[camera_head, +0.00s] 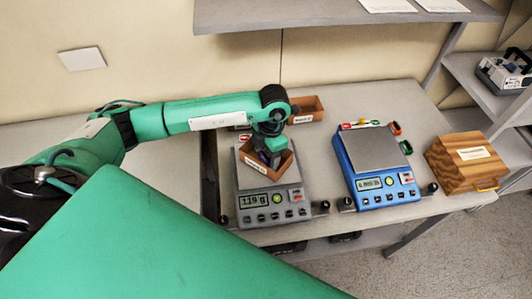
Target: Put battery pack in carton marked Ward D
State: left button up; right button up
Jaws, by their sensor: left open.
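My left gripper (270,158) points down into a small brown open carton (270,177), which sits turned at an angle on the grey scale (273,205). The gripper is open. A small dark shape shows between or under its fingers in the carton; I cannot tell whether it is the battery pack. Another brown carton (308,110) with a white label stands behind, at the table's back edge. The labels are too small to read, so I cannot tell which carton is Ward D. My right gripper is not in view.
A blue scale (374,166) stands to the right, its plate empty. Small coloured items (362,123) lie behind it. A wooden box (467,160) with a yellow handle is at the table's right end. A shelf (340,14) hangs above the back. The table's front strip is narrow.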

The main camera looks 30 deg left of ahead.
pick_arm(q)
jog(key=shift+r, duration=0.1)
jog(key=shift+r, duration=0.15)
notch_tip(320, 180, up, 12)
jog(key=w+b, duration=0.1)
jog(key=b, duration=0.3)
jog(key=shift+d, duration=0.4)
jog(key=shift+w, duration=0.1)
jog(key=shift+f, duration=0.2)
